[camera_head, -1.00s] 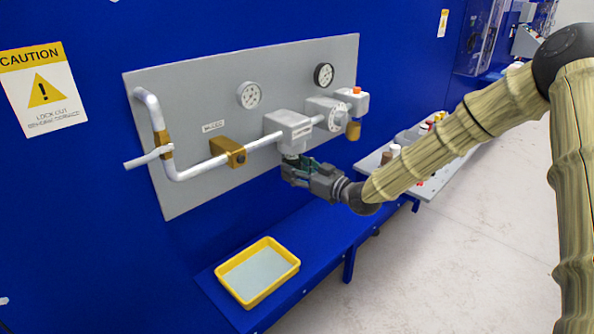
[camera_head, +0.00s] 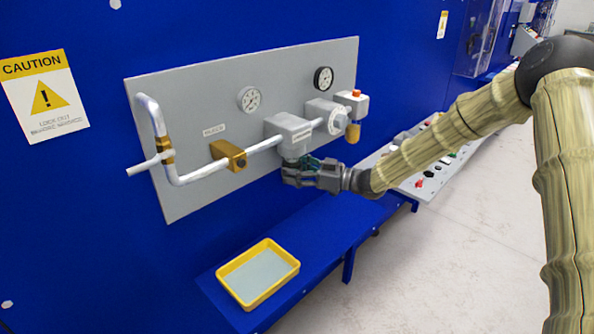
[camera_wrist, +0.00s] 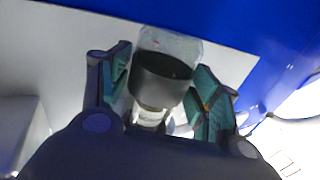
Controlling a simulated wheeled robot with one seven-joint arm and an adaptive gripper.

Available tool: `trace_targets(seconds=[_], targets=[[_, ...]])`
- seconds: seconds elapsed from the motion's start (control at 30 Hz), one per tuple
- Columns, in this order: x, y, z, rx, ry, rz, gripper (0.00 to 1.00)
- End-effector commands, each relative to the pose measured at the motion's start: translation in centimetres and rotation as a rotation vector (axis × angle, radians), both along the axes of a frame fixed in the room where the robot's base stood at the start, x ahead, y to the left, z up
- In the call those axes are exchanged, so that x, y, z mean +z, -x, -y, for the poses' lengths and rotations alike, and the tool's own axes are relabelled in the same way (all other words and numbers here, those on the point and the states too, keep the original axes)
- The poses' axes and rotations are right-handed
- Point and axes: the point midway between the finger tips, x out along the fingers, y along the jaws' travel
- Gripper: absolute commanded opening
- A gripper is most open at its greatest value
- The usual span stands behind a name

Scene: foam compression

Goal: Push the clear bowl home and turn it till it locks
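The clear bowl (camera_wrist: 168,48) shows in the wrist view between the two green finger pads, with a dark band (camera_wrist: 160,80) around it. My gripper (camera_wrist: 165,85) has a pad close against each side of it and appears shut on it. In the head view my gripper (camera_head: 292,172) is directly under the grey block-shaped housing (camera_head: 288,133) on the pipe, and its fingers hide most of the bowl. I cannot tell whether the bowl is fully seated in the housing.
A grey panel (camera_head: 190,90) carries the pipe (camera_head: 195,172), a brass block (camera_head: 228,155) and two gauges. A yellow tray (camera_head: 282,286) sits on the blue ledge below. Several small items lie on a shelf (camera_head: 425,183) behind my arm. The space just under my gripper is clear.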

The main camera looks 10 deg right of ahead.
Motion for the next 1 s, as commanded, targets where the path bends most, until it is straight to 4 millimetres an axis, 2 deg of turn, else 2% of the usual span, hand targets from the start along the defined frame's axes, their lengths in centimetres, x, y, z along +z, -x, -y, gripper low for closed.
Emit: trace_targets(seconds=[0.47, 0.57, 1.0], targets=[[-0.4, 0.4, 0.8, -0.004, 0.003, -0.004, 0.74], [-0.4, 0.9, 1.8, -0.004, 0.003, -0.004, 0.74], [-0.3, 4.5, 8.6, -0.005, 0.002, -0.003, 0.74]])
